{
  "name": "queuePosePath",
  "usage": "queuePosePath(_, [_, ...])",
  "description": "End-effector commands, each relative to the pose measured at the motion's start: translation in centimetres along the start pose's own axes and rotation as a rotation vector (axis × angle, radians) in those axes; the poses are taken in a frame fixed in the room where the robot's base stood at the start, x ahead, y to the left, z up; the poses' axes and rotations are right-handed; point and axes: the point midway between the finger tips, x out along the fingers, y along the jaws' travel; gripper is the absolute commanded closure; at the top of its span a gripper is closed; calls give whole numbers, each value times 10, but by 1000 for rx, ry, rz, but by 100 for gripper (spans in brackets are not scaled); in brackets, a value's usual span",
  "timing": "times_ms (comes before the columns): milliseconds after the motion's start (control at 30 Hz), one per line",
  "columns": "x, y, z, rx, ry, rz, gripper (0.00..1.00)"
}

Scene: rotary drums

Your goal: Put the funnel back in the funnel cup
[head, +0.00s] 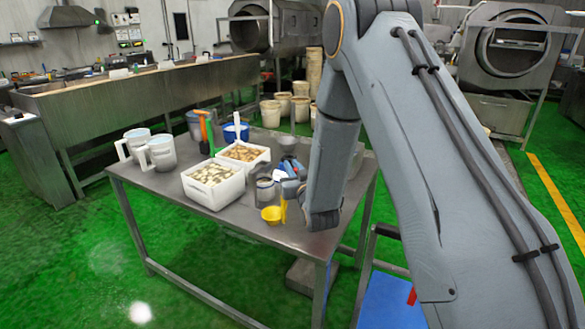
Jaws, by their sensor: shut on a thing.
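A small yellow piece with a round, bowl-like end (271,215) and a thin upright strip, which I take to be the funnel, shows at the near right part of the steel table (245,232). My gripper (294,194) is low over the table, just right of it, and seems shut on its strip. The fingers are small and partly hidden by my wrist. A grey, see-through cup (265,190) stands just behind the yellow piece, perhaps the funnel cup. I cannot tell whether the yellow piece touches the table.
White bins of pale pieces (214,203) and brown pieces (244,165) stand left of my gripper. Blue-and-white items (287,172) lie close behind it. Two pale jugs (158,154) stand at the far left. The table's front left is clear.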

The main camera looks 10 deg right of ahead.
Motion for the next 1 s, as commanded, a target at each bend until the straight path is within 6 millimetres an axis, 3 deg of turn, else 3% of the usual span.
queuePosePath(1000, [0, 0, 6, 0, 0, 0, 100])
